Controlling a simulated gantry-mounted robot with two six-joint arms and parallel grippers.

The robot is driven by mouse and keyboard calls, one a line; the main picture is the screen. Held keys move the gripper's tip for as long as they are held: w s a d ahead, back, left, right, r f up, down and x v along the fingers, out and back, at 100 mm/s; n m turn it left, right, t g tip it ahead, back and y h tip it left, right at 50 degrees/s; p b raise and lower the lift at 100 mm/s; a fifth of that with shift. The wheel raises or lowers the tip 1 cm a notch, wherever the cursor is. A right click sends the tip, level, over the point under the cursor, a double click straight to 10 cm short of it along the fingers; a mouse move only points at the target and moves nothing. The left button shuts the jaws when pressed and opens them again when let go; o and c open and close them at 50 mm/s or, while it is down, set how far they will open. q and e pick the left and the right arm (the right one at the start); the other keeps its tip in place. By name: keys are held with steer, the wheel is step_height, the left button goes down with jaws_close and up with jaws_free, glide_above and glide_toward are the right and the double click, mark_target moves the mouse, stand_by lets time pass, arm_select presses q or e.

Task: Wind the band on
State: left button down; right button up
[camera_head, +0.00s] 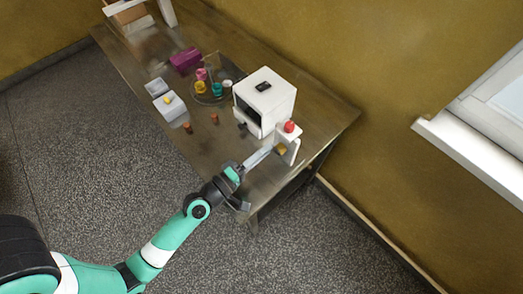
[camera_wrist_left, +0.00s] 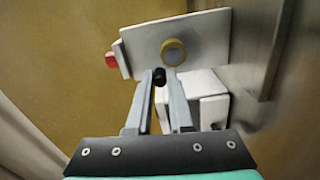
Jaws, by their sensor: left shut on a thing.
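A white box-shaped machine (camera_head: 268,92) with a dark front opening stands near the right end of the table. A white panel (camera_wrist_left: 142,40) at its side carries a round yellow-rimmed hub (camera_wrist_left: 173,52) with a grey centre; the yellow part also shows in the head view (camera_head: 281,150). A red button (camera_head: 289,127) sits on top of the panel piece and shows at left in the wrist view (camera_wrist_left: 111,61). My left gripper (camera_wrist_left: 160,76) is shut on a small black knob (camera_wrist_left: 160,78) beside the hub. In the head view the gripper (camera_head: 272,148) hides the knob. No band can be made out.
The table's front right edge lies under my left arm. A wall stands behind.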

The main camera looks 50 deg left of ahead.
arm_select(q)
steer(key=shift+d+r+m, duration=0.1)
steer(key=shift+d+m, duration=0.1)
steer(key=shift+m, duration=0.65)
steer(key=shift+d+r+m, duration=0.1)
steer(key=shift+d+m, duration=0.05)
steer(key=shift+m, duration=0.7)
steer(key=c, duration=0.8)
jaws_free()
steer(key=s+b, duration=0.6)
steer(key=s, duration=0.5)
steer(key=shift+s+d, duration=0.3)
steer(key=shift+d, duration=0.1)
